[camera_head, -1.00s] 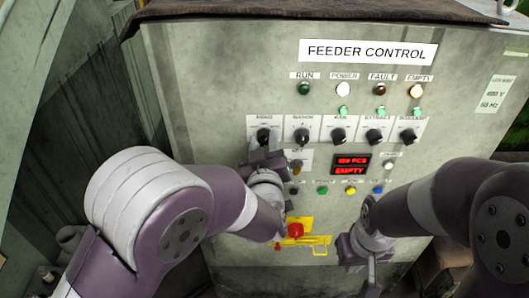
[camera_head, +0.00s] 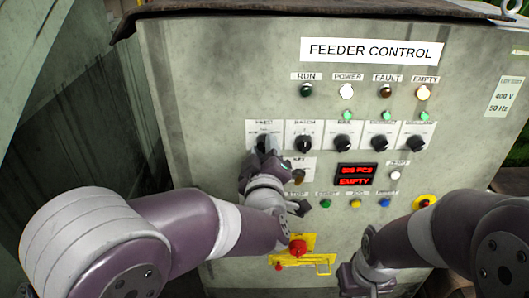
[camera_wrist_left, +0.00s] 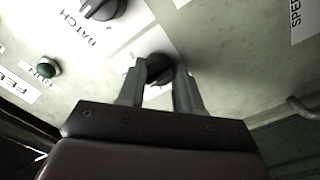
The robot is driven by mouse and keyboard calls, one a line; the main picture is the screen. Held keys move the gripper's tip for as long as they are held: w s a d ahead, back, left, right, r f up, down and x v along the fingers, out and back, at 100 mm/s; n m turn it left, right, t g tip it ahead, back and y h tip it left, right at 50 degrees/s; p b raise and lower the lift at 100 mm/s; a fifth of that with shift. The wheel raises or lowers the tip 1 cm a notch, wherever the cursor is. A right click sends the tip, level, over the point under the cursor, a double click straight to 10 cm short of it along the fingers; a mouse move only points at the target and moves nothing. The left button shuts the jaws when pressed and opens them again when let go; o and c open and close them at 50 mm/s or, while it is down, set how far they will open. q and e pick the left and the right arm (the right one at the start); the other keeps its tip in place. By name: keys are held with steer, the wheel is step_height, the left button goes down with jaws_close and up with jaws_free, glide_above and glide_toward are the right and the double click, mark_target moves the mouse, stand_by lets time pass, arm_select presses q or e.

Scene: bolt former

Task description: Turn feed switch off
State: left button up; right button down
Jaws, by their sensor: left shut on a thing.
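The feed switch is a black rotary knob on a white plate (camera_head: 252,128) at the left end of the switch row. In the left wrist view its black knob (camera_wrist_left: 159,68) sits between my two finger tips. My left gripper (camera_head: 266,152) is shut on this knob, and the gripper hides part of it in the head view. The wrist view shows the gripper's fingers (camera_wrist_left: 158,82) on either side of the knob. My right gripper (camera_head: 358,284) hangs low in front of the panel at the right, and its finger opening is not clear.
The batch switch (camera_head: 303,144) is close to the right, with more rotary switches beyond. Below are a key switch (camera_head: 299,176), a red display (camera_head: 355,175), small push buttons and a red-handled yellow isolator (camera_head: 297,246). The run lamp (camera_head: 306,90) is dark; the power lamp (camera_head: 347,91) looks lit.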

arm_select(q)
steer(key=o, duration=1)
steer(key=shift+o, duration=0.2)
steer(key=s, duration=1.2)
steer(key=shift+s+b, duration=0.3)
steer(key=shift+s, duration=0.05)
